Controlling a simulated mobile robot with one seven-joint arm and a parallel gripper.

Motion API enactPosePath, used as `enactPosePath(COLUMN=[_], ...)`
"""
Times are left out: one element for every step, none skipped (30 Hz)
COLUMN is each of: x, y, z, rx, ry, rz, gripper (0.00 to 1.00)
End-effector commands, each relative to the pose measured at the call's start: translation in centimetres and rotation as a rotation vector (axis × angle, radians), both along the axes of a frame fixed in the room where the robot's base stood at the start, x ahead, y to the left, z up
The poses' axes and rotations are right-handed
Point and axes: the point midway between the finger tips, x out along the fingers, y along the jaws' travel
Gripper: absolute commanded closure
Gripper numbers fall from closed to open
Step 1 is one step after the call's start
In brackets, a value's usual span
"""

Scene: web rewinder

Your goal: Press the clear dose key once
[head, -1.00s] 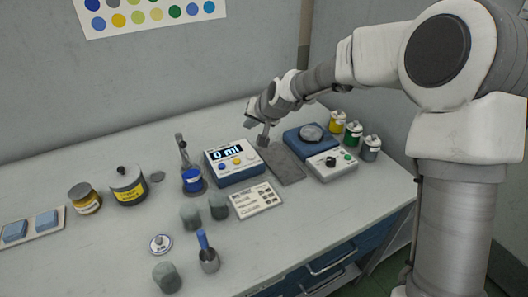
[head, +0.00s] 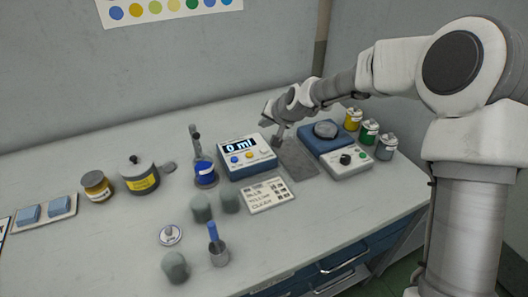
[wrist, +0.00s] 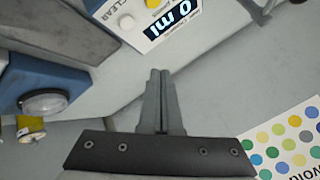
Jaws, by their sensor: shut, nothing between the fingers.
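The dosing unit (head: 247,172) is a blue-and-white box on the bench, its lit display (head: 239,147) reading "0 ml". Its sloped face has a blue, a yellow and a white key. The white clear key (wrist: 127,21) shows in the wrist view beside the word CLEAR; the yellow key (wrist: 153,3) is cut by the top edge. My gripper (head: 278,140) is at the unit's right rear side in the head view. In the wrist view my gripper's fingertips (wrist: 160,72) are together and empty, apart from the clear key in the picture.
A grey mat (head: 297,158) lies right of the unit, with a blue scale (head: 328,146) and a knob box (head: 350,161) beyond. A blue flask (head: 205,173) stands to the left. A printed card (head: 267,194) and grey weights (head: 202,208) lie in front.

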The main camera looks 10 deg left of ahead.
Motion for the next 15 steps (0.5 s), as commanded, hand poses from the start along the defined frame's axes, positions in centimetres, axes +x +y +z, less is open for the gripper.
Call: enactPosePath(x=[0.0, 0.0, -0.1, -0.1, -0.1, -0.1, 0.0, -0.1, -0.1, -0.1, -0.1, 0.0, -0.1, 0.0, 0.0], y=[0.0, 0.0, 0.0, 0.0, 0.0, 0.0, 0.0, 0.0, 0.0, 0.0, 0.0, 0.0, 0.0, 0.0, 0.0], z=[-1.1, -1.5, -2.1, -2.6, -3.0, -3.6, -4.1, -4.5, -5.0, -5.5, -5.9, -6.3, -6.6, -6.8, -7.0], rx=[-0.001, -0.001, -0.001, -0.001, -0.001, -0.001, -0.001, -0.001, -0.001, -0.001, -0.001, 0.000, 0.000, 0.000, 0.000], ry=[0.002, 0.002, 0.003, 0.003, 0.003, 0.003, 0.003, 0.003, 0.003, 0.002, 0.002, 0.002, 0.002, 0.002, 0.002], rz=[0.001, 0.001, 0.001, 0.001, 0.000, 0.000, 0.000, 0.000, 0.000, 0.001, 0.001, 0.001, 0.001, 0.001, 0.001], gripper=[1.00, 1.00, 1.00, 1.00, 1.00, 1.00, 1.00, 1.00, 1.00, 1.00, 1.00, 1.00, 1.00, 1.00, 1.00])
